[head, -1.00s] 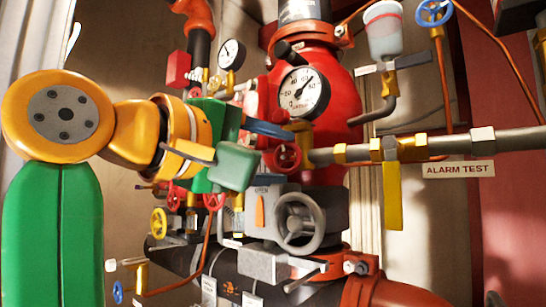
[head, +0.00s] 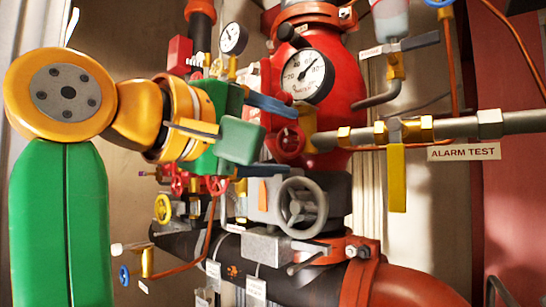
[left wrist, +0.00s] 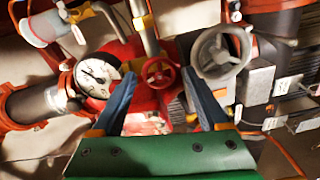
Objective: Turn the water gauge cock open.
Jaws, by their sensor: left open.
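My left gripper (head: 288,124) reaches in from the left in the head view, in front of the red riser valve body. In the left wrist view its two blue fingers (left wrist: 158,84) stand wide apart with nothing held. A small red handwheel (left wrist: 158,72) shows in the gap, beyond the fingertips. It also shows in the head view (head: 291,143), partly covered by the gripper. I cannot tell for certain which fitting is the water gauge cock. Small red and yellow handwheels, including a yellow one (head: 163,208), sit low at the left, partly behind my arm. My right gripper is not in view.
A large grey handwheel (head: 302,205) stands below the gripper. A pressure gauge (head: 307,75) is above it. A horizontal pipe with a yellow lever (head: 397,178) runs to the right, over an "ALARM TEST" label (head: 464,152). Thin copper pipes cross close by.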

